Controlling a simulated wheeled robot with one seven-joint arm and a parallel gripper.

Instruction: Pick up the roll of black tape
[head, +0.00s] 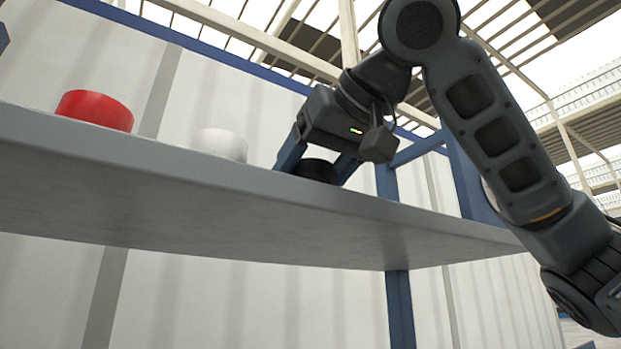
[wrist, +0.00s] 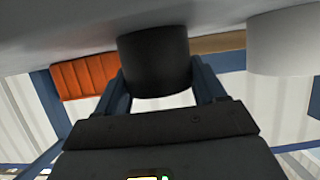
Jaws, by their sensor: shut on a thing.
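The roll of black tape (head: 316,170) is on the grey shelf (head: 200,188), seen from below the shelf's level in the head view. My gripper (head: 318,168) reaches down over it with a finger on each side, shut on the roll. In the wrist view the black roll (wrist: 157,62) stands between my two fingers, and its end meets the grey shelf surface (wrist: 60,22). No gap between roll and shelf is clear in either view. The lower part of the roll is hidden by the shelf edge in the head view.
A white roll (head: 220,144) stands left of my gripper, and a red roll (head: 95,109) further left. The white roll also shows in the wrist view (wrist: 283,42). An orange ribbed object (wrist: 86,78) is behind on the left there. A blue post (head: 400,308) stands below the shelf.

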